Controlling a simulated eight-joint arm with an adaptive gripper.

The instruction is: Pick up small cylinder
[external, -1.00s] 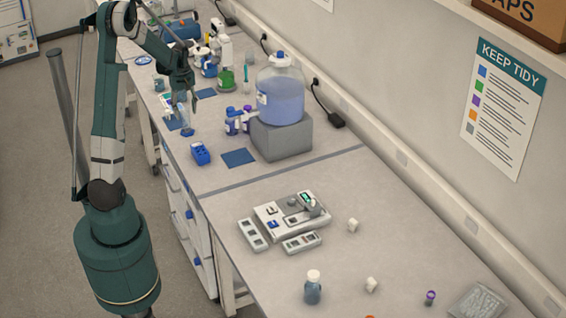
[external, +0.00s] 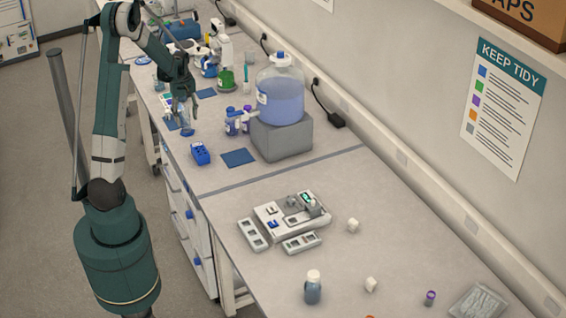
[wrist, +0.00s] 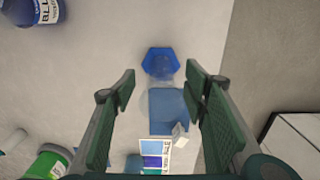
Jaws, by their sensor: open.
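The small cylinder is clear, with a blue hexagonal base (wrist: 160,62). In the wrist view, the base shows ahead between my fingertips, and the clear tube is hard to make out over the blue mat. In the external view, its blue base (external: 187,132) stands on the bench near the front edge, and my fingers partly hide the tube. My gripper (external: 183,108) is open and points down over the cylinder. In the wrist view, my gripper (wrist: 160,72) has one finger on each side, with visible gaps to the base.
A blue rack (external: 200,153) stands nearby. A green-labelled container (wrist: 47,163) is at lower left in the wrist view. The bench edge is close.

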